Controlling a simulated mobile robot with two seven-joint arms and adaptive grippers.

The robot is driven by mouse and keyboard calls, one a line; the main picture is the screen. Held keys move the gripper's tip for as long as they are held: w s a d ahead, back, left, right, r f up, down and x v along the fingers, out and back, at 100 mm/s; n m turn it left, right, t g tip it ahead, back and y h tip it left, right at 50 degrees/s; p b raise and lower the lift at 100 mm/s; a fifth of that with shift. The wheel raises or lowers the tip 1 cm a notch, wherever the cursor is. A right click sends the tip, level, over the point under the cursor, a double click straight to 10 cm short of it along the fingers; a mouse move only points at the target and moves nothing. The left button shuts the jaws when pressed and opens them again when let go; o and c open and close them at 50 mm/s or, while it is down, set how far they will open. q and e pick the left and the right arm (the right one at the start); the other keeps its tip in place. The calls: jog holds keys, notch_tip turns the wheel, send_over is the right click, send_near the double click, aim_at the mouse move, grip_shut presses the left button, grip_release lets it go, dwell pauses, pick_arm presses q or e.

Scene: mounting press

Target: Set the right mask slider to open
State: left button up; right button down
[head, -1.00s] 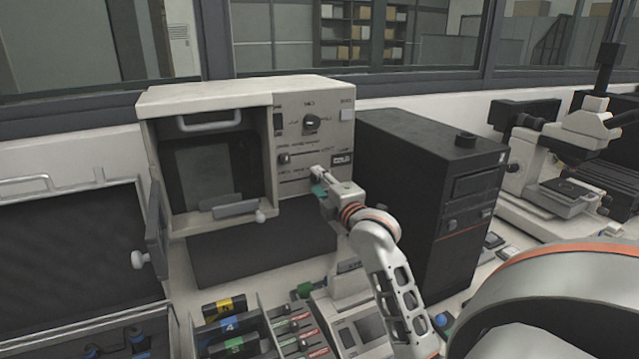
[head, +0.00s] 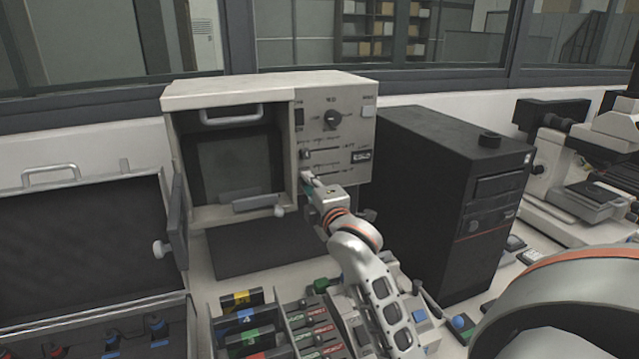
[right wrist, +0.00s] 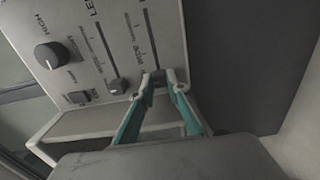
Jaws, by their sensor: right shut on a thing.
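The light grey control panel (head: 336,120) is on the right of the press front. It carries two horizontal slider slots, one above the other, with labels too small to read surely. The upper slider knob (head: 306,154) sits at the left end of its slot; it also shows in the right wrist view (right wrist: 118,86). My right gripper (head: 308,181) is at the left end of the lower slot, its teal-backed fingers (right wrist: 159,79) closed around the lower slider knob (right wrist: 158,74). The fingers mostly hide that knob. My left gripper is not in view.
A round dial (head: 332,119) sits above the sliders. The open press chamber (head: 235,165), with a handle, is just left of the panel. A black computer tower (head: 455,190) stands close right of my arm.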

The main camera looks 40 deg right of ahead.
jog(key=shift+a, duration=0.2)
jog(key=c, duration=2)
grip_release()
jog(key=shift+o, duration=0.2)
jog(key=shift+w+a, duration=0.1)
jog(key=v, duration=1.2)
